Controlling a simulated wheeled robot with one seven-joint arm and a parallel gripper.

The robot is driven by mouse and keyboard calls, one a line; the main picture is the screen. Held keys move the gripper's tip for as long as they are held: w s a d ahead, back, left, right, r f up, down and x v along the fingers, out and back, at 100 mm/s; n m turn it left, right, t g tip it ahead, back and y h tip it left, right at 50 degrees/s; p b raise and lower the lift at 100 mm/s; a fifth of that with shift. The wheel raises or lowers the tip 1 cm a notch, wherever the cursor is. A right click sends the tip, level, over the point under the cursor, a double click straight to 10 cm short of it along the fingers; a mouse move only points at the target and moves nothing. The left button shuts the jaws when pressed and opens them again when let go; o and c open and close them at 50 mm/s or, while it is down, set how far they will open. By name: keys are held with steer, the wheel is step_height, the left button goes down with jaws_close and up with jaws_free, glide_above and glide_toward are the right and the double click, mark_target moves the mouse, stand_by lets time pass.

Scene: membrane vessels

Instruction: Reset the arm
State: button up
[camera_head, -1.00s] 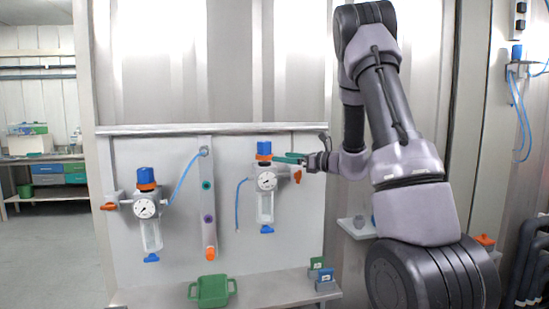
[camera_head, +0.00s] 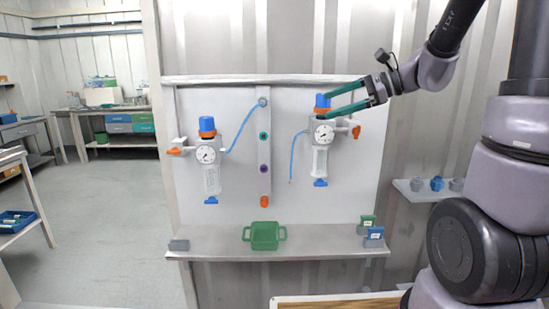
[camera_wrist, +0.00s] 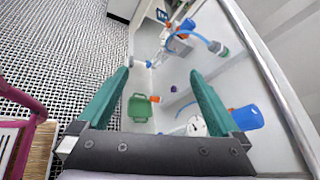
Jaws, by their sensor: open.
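My gripper (camera_head: 331,106) has two long green fingers. In the head view its fingertips overlap the right vessel's blue cap (camera_head: 321,100). In the wrist view the fingers are spread (camera_wrist: 160,73), and a blue cap (camera_wrist: 246,117) lies outside the right finger, with nothing held between them. The right vessel (camera_head: 320,160) has a gauge, clear bowl and orange valve handle (camera_head: 356,132). The left vessel (camera_head: 211,178) hangs on the same panel with its blue-orange cap (camera_head: 207,127). My arm reaches in from the upper right.
A shelf (camera_head: 205,246) below the panel holds a green tray (camera_head: 264,246), and green and blue blocks (camera_head: 373,236) at its right. A small shelf (camera_head: 412,194) with several fittings is at right. Open floor (camera_head: 110,210) lies left.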

steer(key=s+d+r+n+t+h, duration=0.1)
steer(key=s+d+n+h, duration=0.2)
steer(key=s+n+h, duration=0.2)
steer(key=s+d+n+t+h, duration=0.1)
steer(key=s+d+n+h, duration=0.3)
steer(key=s+n, duration=0.3)
steer(key=s+h, duration=0.1)
steer(key=s, duration=0.3)
steer(key=shift+s+d+r+t+h, duration=0.15)
steer(key=shift+d+r+t+h, duration=0.15)
steer(key=shift+r, duration=0.1)
